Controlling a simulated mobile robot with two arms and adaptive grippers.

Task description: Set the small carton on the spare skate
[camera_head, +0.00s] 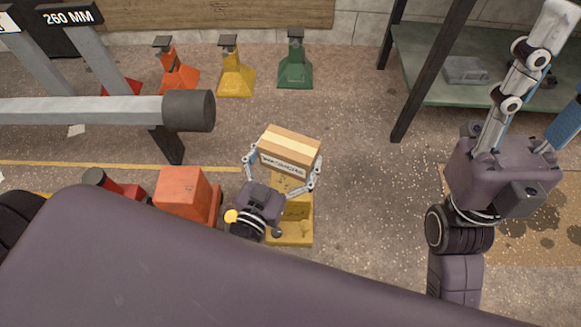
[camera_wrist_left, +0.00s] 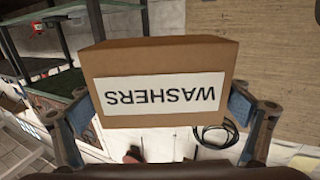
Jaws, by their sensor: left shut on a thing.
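The small carton (camera_head: 289,149) is a brown box with a pale tape strip and a white label. In the left wrist view the carton (camera_wrist_left: 165,62) fills the middle, its label reading WASHERS upside down. My left gripper (camera_head: 282,172) is shut on the carton, one finger at each side. A yellow skate-like base (camera_head: 292,229) lies below the carton in the head view, partly hidden by the carton and gripper. I cannot tell whether the carton touches it. My right gripper (camera_head: 525,85) is at the right, empty as far as seen; its fingertips are cut off by the frame.
An orange-red block (camera_head: 181,190) on a red base stands left of the yellow base. Orange (camera_head: 176,75), yellow (camera_head: 236,75) and green (camera_head: 295,70) stands are at the back. A grey bar (camera_head: 90,110) crosses at left; a green-topped bench (camera_head: 435,85) stands at right.

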